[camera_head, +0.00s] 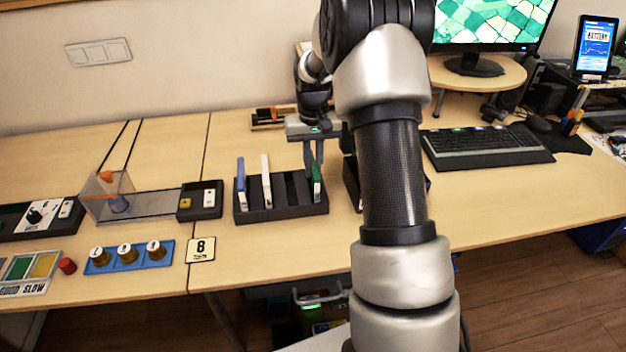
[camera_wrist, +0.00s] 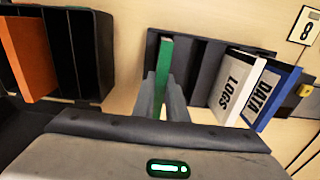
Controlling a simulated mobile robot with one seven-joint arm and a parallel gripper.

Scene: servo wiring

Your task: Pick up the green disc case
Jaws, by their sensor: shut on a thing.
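The green disc case (camera_head: 316,184) stands upright at the right end of a black slotted rack (camera_head: 285,213). My gripper (camera_head: 314,160) reaches down onto it from above. In the wrist view the green case (camera_wrist: 165,58) shows as a narrow strip between the two fingers of my gripper (camera_wrist: 163,95), which are shut on it. The case still appears to be in its slot; its lower end is hidden. A white case marked LOGS (camera_wrist: 236,88) and a blue case marked DATA (camera_wrist: 268,95) stand in the same rack.
A second black rack (camera_wrist: 80,50) with an orange case (camera_wrist: 30,58) stands close beside, mostly behind my arm in the head view. A switch box (camera_head: 200,200) and a card marked 8 (camera_head: 201,249) lie left of the rack. A keyboard (camera_head: 487,147) lies right.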

